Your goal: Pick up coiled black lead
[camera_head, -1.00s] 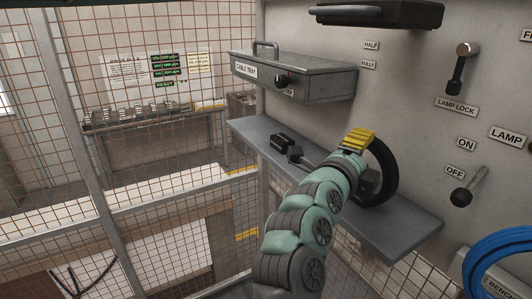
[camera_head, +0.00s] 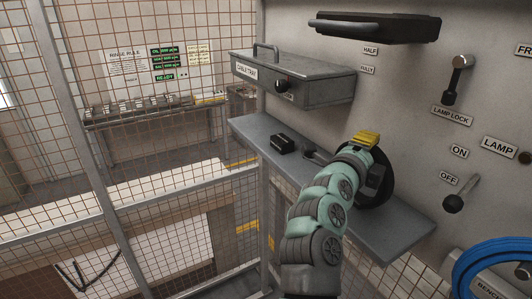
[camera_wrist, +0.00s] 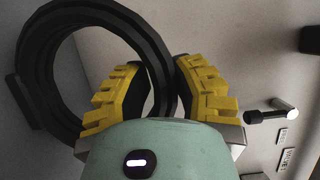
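The coiled black lead (camera_head: 384,196) is a thick black ring standing on edge at the wall, by the right part of the grey shelf (camera_head: 405,232). My gripper (camera_head: 367,150) is at its near side and hides much of it in the head view. In the wrist view the coil (camera_wrist: 40,45) fills the upper left. My two yellow fingers (camera_wrist: 160,75) stand on either side of the coil's right-hand strand, which passes between them. Whether both pads press on it cannot be told.
A grey cable tray box (camera_head: 300,80) hangs above the shelf. A small black block (camera_head: 283,144) lies on the shelf's left part. A lamp lock lever (camera_head: 457,80) and an on/off lever (camera_head: 460,193) stick out at right. A blue coil (camera_head: 490,265) hangs lower right.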

